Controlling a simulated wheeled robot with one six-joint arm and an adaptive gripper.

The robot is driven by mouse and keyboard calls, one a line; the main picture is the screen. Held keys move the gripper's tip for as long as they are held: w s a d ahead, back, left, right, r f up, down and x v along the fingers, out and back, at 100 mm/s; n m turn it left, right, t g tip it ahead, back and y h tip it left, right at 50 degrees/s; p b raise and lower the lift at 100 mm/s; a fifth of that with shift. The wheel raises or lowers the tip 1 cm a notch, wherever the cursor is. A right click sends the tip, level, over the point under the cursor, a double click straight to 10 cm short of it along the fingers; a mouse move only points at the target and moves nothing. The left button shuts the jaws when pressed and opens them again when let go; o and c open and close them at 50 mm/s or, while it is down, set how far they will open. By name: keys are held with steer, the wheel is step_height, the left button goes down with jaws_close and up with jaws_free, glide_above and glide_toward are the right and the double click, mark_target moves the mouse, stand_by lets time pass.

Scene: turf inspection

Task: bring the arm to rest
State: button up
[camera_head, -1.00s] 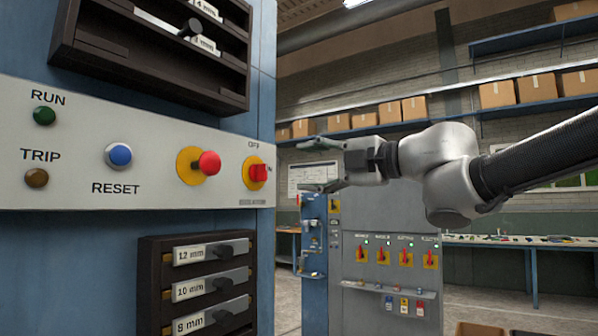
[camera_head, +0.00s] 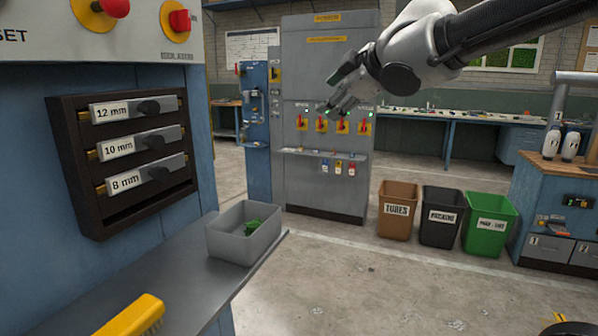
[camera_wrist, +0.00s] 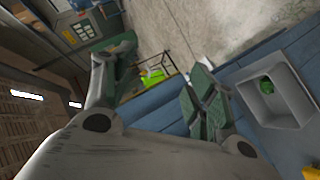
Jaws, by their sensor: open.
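My gripper (camera_head: 337,93) is in the air at the upper middle of the head view, in front of the grey switch cabinet (camera_head: 325,190). It points to the left and slightly down. In the wrist view my gripper (camera_wrist: 155,88) has its two green-padded fingers spread apart, with nothing between them. My arm reaches in from the upper right of the head view and touches nothing that I can see.
A blue machine with size drawers (camera_head: 135,150) stands at left. Its shelf (camera_head: 185,285) bears a grey bin (camera_head: 262,256) with something green, and a yellow brush (camera_head: 135,316). Bins (camera_head: 397,212) and a blue cabinet (camera_head: 545,200) stand at right. The middle floor is clear.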

steer(key=s+d+f+m+g+h, duration=0.2)
steer(key=s+d+f+m+h, duration=0.2)
steer(key=d+f+m, duration=0.55)
steer(key=s+d+f+m+g+h, duration=0.1)
steer(key=s+d+f+m+g, duration=0.1)
steer(key=s+d+f, duration=0.3)
steer(key=s+d+f+m+g+h, duration=0.1)
steer(key=s+d+f+m+g, duration=0.2)
steer(key=s+d, duration=1.1)
steer(key=s+f+m, duration=0.2)
steer(key=s, duration=0.1)
steer(key=shift+s, duration=0.35)
